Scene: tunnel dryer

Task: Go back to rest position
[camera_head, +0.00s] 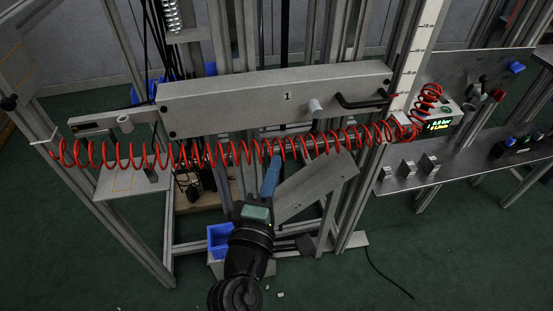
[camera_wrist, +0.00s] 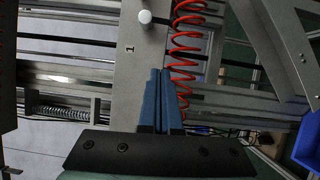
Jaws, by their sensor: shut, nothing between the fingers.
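My gripper (camera_head: 271,172) shows in the head view below the red coiled hose, its blue fingers pointing up toward the machine. In the wrist view my gripper (camera_wrist: 160,73) has its two blue fingers together with nothing between them. Behind the fingers is the grey panel marked 1 (camera_head: 240,100), which also shows in the wrist view (camera_wrist: 130,82). The red coiled hose (camera_head: 200,153) runs across the front of the panel in the head view. In the wrist view the hose (camera_wrist: 187,42) passes beside and behind the fingertips; I cannot tell whether they touch.
A black handle (camera_head: 362,102) and a white knob (camera_head: 315,106) sit on the panel. A slanted grey plate (camera_head: 316,187) is right of my gripper. A blue bin (camera_head: 220,240) stands to its left. A shelf with a lit display (camera_head: 440,124) is at right. Green floor lies open in front.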

